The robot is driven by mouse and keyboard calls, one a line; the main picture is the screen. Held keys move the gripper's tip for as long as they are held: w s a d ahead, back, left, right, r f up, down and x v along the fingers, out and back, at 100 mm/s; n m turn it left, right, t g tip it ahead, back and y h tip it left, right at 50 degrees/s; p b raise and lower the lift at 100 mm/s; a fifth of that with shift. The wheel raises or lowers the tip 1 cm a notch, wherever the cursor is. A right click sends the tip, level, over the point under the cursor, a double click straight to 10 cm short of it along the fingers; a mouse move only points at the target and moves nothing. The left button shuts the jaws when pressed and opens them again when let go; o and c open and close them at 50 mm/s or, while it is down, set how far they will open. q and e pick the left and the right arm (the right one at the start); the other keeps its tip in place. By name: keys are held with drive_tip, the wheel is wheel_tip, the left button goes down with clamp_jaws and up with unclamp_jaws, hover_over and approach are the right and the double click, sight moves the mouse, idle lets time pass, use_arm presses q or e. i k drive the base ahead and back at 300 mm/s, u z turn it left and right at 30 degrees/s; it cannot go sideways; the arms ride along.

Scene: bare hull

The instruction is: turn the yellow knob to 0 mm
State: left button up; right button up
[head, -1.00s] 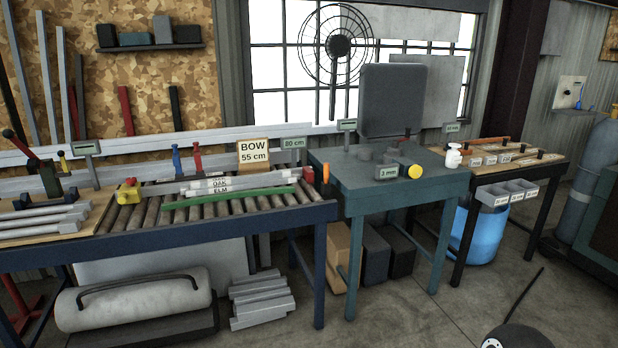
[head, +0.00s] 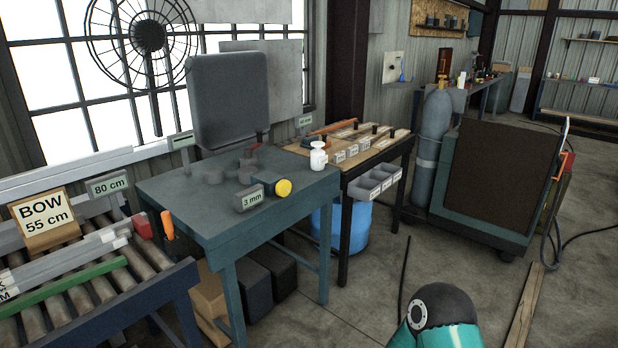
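The yellow knob (head: 283,187) faces outward at the front right of the teal table (head: 213,217). A small grey display (head: 250,199) just left of it reads 3 mm. Dark grey round parts sit behind the knob on the table, in front of a large grey upright panel (head: 228,100). Neither gripper is in view. Nothing touches the knob.
A white bottle (head: 318,157) stands on the table's right corner. A roller conveyor (head: 112,270) with a BOW 55 cm sign (head: 43,219) is at left. A wooden bench (head: 372,150) and a gas cylinder (head: 430,150) are at right. Open floor lies in front right.

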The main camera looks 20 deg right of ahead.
sight(283, 187)
drive_tip(key=z, duration=0.45)
drive_tip(key=i, duration=1.65)
drive_tip(key=z, duration=0.8)
drive_tip(key=i, duration=0.4)
drive_tip(key=u, duration=0.05)
drive_tip(key=k, duration=0.9)
drive_tip(key=z, duration=0.15)
drive_tip(key=i, duration=0.9)
drive_tip(key=u, duration=0.1)
